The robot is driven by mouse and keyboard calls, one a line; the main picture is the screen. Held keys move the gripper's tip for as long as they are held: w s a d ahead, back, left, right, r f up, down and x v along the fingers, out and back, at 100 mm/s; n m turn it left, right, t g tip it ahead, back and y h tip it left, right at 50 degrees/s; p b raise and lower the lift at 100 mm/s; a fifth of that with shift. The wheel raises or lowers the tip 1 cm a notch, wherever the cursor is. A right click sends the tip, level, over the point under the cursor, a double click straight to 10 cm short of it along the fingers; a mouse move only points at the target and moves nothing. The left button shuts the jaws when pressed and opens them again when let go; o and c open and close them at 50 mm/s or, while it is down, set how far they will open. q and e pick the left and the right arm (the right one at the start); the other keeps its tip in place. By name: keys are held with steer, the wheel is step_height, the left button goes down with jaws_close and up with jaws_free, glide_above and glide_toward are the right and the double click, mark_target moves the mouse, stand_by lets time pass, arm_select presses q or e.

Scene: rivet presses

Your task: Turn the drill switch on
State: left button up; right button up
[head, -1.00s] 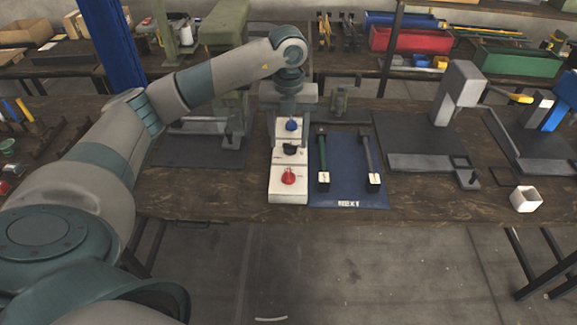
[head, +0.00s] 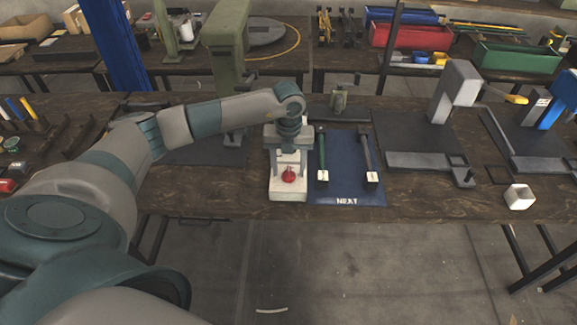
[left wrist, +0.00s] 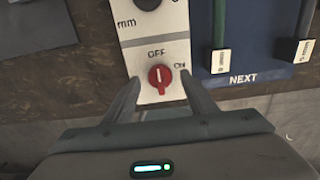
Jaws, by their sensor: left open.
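The drill switch is a red knob (head: 288,174) at the near end of a white control panel (head: 288,195). In the left wrist view the red knob (left wrist: 160,76) has a white mark that points up towards the OFF label; ON is printed to its right. My left gripper (head: 288,168) is over the panel, just behind the knob in the head view. In the left wrist view its open fingers (left wrist: 160,80) show on either side of the knob. I cannot tell whether they touch it. The panel's far part is hidden under my gripper. My right gripper is not in view.
A blue mat (head: 347,190) marked NEXT, with two handled tools on it, lies right of the panel. A green press (head: 226,50) stands behind my left arm. The table's front edge is close to the panel.

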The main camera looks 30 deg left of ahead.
arm_select(q)
steer(key=shift+c, duration=0.7)
steer(key=c, duration=0.9)
steer(key=shift+c, duration=0.2)
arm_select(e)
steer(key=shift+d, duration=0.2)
